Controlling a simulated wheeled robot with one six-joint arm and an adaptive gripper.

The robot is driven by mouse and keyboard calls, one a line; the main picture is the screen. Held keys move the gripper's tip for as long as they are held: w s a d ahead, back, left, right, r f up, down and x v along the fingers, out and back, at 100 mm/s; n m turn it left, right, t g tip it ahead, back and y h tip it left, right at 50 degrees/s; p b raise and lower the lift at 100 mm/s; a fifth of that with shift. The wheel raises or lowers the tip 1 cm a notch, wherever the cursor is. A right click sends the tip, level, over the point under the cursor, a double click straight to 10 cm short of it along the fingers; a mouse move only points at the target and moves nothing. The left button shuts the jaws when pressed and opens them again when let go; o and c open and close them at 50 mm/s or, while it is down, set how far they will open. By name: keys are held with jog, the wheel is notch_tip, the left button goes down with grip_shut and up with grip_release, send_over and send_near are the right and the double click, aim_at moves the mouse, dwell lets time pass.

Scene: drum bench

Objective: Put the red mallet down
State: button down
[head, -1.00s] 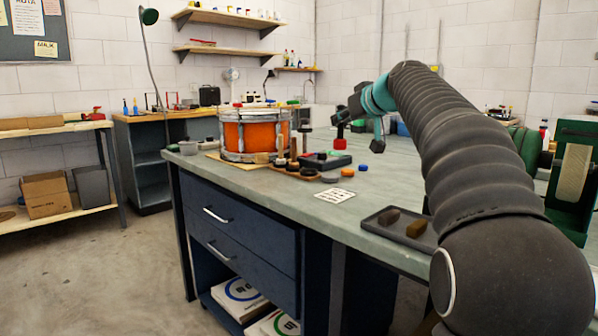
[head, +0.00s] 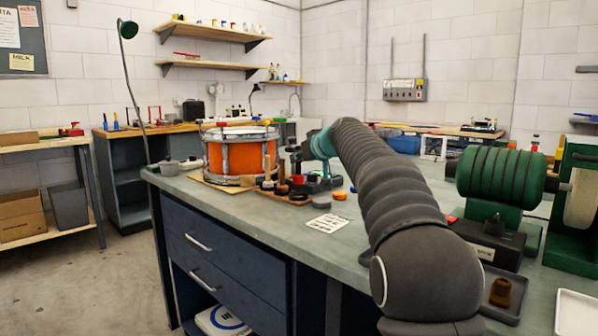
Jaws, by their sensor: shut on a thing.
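My gripper (head: 296,158) is small and dark at the end of my arm, just right of the orange drum (head: 240,155). It is shut on the red mallet, whose red head (head: 297,180) shows below it. The mallet is low over the bench, beside the wooden rack (head: 287,198) that carries several other mallets. I cannot tell whether the red head touches anything. My fingertips are too small and partly hidden to see clearly.
An orange puck (head: 340,195) and a grey disc (head: 322,203) lie on the bench (head: 260,225) right of the rack. A white printed card (head: 327,223) lies nearer. A green machine (head: 500,178) and a dark tray (head: 500,306) stand at the right. Bare bench top lies in front of the rack.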

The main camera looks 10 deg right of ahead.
aim_at(300, 172)
jog(key=shift+w+a+f, duration=0.1)
jog(key=shift+w+f, duration=0.05)
jog(key=shift+w, duration=0.05)
jog(key=shift+f, duration=0.3)
jog(key=shift+f+b, duration=0.45)
jog(key=shift+f, duration=1.3)
jog(key=shift+f, duration=0.15)
jog(key=c, duration=1.2)
grip_release()
jog(key=shift+r, duration=0.2)
jog(key=b+v, duration=0.2)
jog(key=v, duration=1)
jog(key=shift+f, duration=0.1)
